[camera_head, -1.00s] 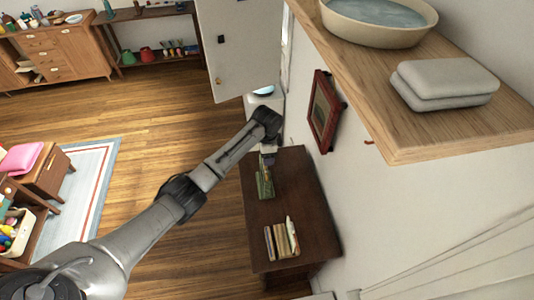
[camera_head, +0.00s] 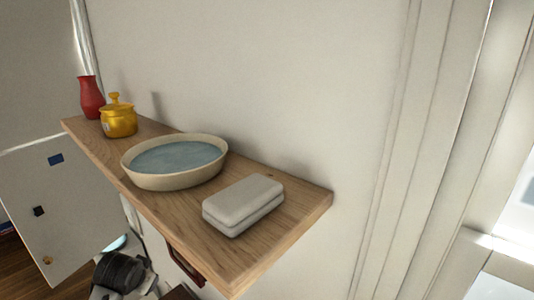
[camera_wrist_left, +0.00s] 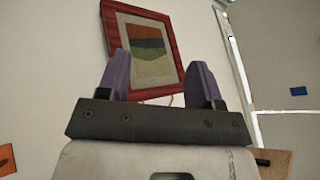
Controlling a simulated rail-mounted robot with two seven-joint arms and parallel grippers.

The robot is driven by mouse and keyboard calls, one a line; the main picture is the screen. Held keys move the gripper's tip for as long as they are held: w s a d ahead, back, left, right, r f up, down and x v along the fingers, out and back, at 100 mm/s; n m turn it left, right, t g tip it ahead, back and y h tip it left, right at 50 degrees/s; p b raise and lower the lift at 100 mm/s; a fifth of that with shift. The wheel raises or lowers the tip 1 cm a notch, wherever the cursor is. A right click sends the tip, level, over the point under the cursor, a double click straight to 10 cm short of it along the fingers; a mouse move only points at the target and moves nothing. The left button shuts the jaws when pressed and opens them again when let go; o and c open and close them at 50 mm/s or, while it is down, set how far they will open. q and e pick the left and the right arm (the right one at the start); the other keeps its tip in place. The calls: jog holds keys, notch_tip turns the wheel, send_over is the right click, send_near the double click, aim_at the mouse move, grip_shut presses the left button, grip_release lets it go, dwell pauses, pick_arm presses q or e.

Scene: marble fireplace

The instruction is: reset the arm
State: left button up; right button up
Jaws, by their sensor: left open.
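My left gripper (camera_wrist_left: 161,72) shows in the left wrist view. Its two purple fingers stand apart with nothing between them. A red-framed picture on the wall (camera_wrist_left: 150,50) is seen beyond the fingers. In the head view only a dark joint of my arm shows at the bottom left, below the wooden shelf (camera_head: 285,240). The gripper itself is not visible there. My right gripper is in neither view.
The wall shelf carries a red vase (camera_head: 91,98), a yellow lidded pot (camera_head: 118,120), a bowl with a blue inside (camera_head: 175,160) and a grey folded stack (camera_head: 242,205). A pale panel (camera_head: 55,210) stands at the left. Bare wall lies right of the shelf.

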pick_arm(q)
jog(key=s+d+r+t+p, duration=0.1)
jog(key=s+d+r+t, duration=0.2)
jog(key=s+d+r, duration=0.15)
jog(key=s+d+t+h+p, duration=0.1)
jog(key=s+d+p, duration=0.3)
jog(key=s, duration=0.7)
jog(key=s+d+f+g+p, duration=0.1)
jog(key=s+f, duration=0.3)
jog(key=s, duration=0.5)
jog(key=s+d+f+n+g+h+p, duration=0.1)
jog(key=s+f+g+p, duration=0.1)
jog(key=s+f, duration=0.3)
jog(key=s+d+f+g+p, duration=0.1)
jog(key=s+f+g, duration=0.2)
jog(key=s, duration=1)
jog(key=shift+d+f+g+p, duration=0.2)
jog(key=shift+f+g+p, duration=0.15)
jog(key=shift+f, duration=0.4)
